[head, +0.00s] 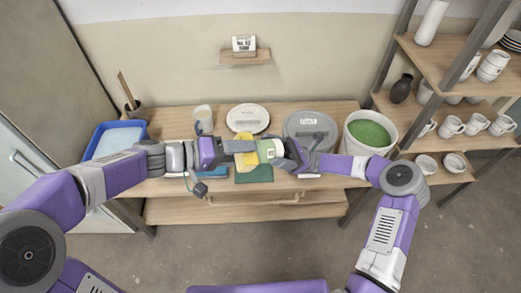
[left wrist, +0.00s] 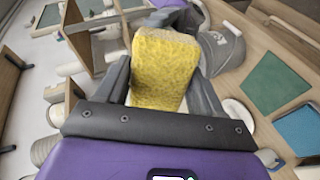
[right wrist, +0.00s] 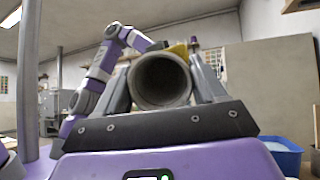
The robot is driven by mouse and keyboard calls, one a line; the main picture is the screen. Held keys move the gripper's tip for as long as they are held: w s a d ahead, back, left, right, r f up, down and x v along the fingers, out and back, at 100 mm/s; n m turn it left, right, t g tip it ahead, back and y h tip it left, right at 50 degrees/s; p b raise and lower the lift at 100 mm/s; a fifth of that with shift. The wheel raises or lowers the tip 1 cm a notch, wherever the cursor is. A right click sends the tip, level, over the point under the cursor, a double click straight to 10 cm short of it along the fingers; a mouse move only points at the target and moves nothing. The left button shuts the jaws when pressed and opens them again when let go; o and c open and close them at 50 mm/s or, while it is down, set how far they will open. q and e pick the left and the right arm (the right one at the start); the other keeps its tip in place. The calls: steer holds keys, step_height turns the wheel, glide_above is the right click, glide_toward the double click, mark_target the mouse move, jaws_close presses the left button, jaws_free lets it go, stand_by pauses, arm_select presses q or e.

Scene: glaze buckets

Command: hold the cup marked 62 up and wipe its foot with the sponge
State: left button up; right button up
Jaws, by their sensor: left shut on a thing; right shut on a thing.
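My left gripper (head: 232,147) is shut on a yellow sponge (head: 243,158), which also fills the middle of the left wrist view (left wrist: 165,72). My right gripper (head: 283,153) is shut on a cup (head: 267,150), held sideways above the table front. A small label shows on the cup, too small to read. In the right wrist view the cup's open grey mouth (right wrist: 160,80) faces the camera, with a bit of the sponge (right wrist: 180,50) beyond it. The cup's foot is hidden. Sponge and cup are close together; I cannot tell if they touch.
A green mat (head: 254,175) lies below the grippers. A blue basin (head: 98,143) is at left.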

arm_select(q)
steer(key=shift+d+r, duration=0.3)
steer(key=shift+r, duration=0.65)
steer(key=shift+s+a+f, duration=0.1)
steer(key=shift+a+f, duration=0.1)
steer(key=shift+f, duration=0.45)
steer(key=shift+w+a+f, duration=0.1)
steer(key=shift+a+f, duration=0.15)
steer(key=shift+f, duration=0.35)
steer(key=shift+s+a+f, duration=0.1)
steer(key=shift+a+f, duration=0.1)
steer(key=shift+f, duration=0.45)
steer(key=shift+d+r, duration=0.2)
steer(key=shift+r, duration=0.45)
steer(key=shift+d+r, duration=0.25)
steer(key=shift+r, duration=0.35)
steer(key=shift+d+r, duration=0.2)
steer(key=shift+r, duration=0.45)
steer(key=shift+a+f, duration=0.2)
steer(key=shift+f, duration=0.45)
steer(key=shift+a+f, duration=0.25)
steer(key=shift+f, duration=0.4)
steer(key=shift+a+f, duration=0.2)
steer(key=shift+f, duration=0.45)
steer(key=s+a+r, duration=0.1)
steer(key=a, duration=0.8)
steer(key=s+a+r, duration=0.1)
steer(key=a, duration=0.8)
steer(key=shift+a+r, duration=0.15)
steer(key=shift+r, duration=0.1)
